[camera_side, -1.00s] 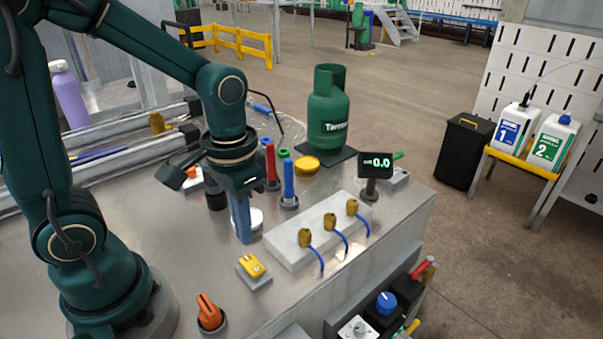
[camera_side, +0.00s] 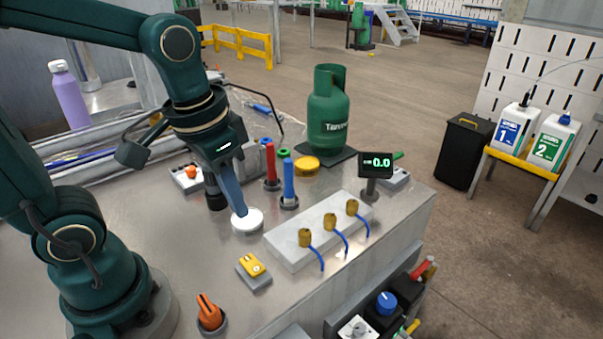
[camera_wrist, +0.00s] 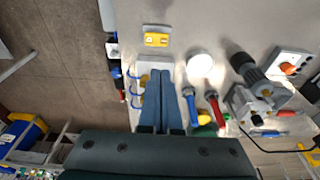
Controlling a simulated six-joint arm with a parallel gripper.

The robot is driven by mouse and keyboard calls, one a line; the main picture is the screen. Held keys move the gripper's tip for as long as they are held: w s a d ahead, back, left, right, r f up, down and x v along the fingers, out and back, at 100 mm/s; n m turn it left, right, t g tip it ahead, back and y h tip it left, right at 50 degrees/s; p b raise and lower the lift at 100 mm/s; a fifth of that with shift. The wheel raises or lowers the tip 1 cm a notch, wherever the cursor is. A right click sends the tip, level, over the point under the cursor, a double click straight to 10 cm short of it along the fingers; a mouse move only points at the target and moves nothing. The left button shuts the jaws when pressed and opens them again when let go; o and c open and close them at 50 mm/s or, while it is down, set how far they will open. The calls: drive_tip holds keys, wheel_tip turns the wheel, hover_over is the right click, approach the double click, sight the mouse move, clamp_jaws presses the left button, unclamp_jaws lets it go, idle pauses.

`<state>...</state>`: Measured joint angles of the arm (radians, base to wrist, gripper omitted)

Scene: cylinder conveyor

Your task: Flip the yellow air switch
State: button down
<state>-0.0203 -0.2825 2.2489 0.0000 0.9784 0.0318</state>
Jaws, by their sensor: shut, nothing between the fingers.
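The yellow air switch (camera_side: 253,265) is a small yellow rocker on a grey base. It sits on the metal bench near the front edge in the side view. It also shows at the top of the wrist view (camera_wrist: 157,39), just beyond my fingertips. My gripper (camera_side: 243,213) is shut and empty, with its blue fingers side by side. It is tilted, its tips pointing down and toward the switch, and apart from it. In the side view the tips overlap a white round disc behind the switch. In the wrist view the fingertips (camera_wrist: 161,72) point toward the switch.
A pale block (camera_side: 320,230) with several brass fittings and blue hoses lies right of the switch. An orange knob (camera_side: 209,312) stands in front left. Red and blue handles (camera_side: 289,180), a green gas bottle (camera_side: 327,110) and a display (camera_side: 375,163) stand behind.

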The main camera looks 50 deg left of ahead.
drive_tip(key=s+r+t, duration=0.2)
drive_tip(key=s+t, duration=0.1)
drive_tip(key=shift+d, duration=0.15)
drive_tip(key=shift+s, duration=0.15)
